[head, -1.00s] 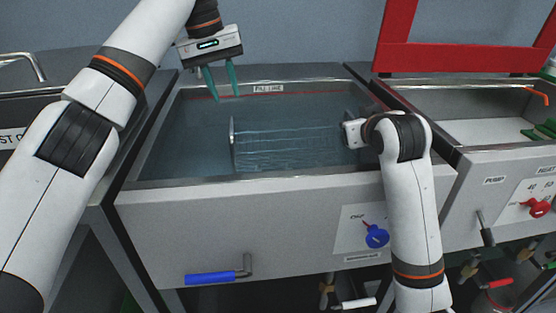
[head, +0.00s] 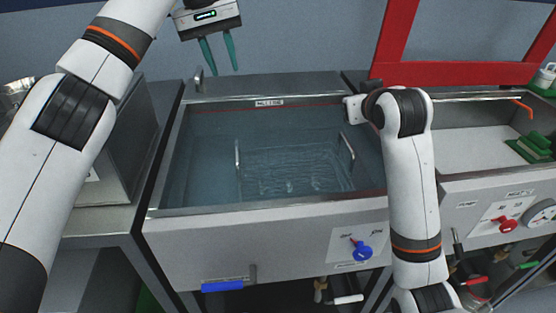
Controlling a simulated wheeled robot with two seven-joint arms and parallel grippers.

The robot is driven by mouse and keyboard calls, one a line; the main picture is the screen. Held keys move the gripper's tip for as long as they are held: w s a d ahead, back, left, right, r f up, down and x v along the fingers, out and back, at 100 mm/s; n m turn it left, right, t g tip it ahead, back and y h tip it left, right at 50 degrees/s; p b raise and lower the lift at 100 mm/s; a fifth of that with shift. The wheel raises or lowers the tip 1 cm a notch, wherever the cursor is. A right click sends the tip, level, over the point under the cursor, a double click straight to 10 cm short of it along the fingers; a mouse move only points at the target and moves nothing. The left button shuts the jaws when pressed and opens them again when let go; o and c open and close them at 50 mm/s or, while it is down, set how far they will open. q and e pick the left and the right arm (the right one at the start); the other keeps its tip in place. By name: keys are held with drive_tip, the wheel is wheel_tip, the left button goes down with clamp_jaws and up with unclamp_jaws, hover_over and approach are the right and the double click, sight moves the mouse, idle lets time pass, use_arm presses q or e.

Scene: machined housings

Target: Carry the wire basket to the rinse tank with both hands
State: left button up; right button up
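The wire basket (head: 292,170) sits low inside the water-filled rinse tank (head: 270,213), its two upright end handles (head: 347,147) showing at left and right. What it holds is too blurred to tell. My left gripper (head: 220,72) hangs above the tank's back left edge, clear of the basket, its two teal fingers apart with nothing between them. My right arm reaches over the tank's right front. My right gripper (head: 353,110) is mostly hidden behind its own wrist near the tank's right end, and its fingers cannot be made out.
A second basin (head: 470,148) with green blocks (head: 537,143) stands at the right, under a red frame (head: 465,74). A blue knob (head: 361,250) and blue-handled lever (head: 222,286) are on the tank's front. A metal-sided unit (head: 128,150) stands at the left.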

wheel_tip(320, 180, up, 18)
drive_tip(key=p, duration=1.6)
drive_tip(key=shift+p, duration=0.3)
drive_tip(key=shift+f, duration=0.1)
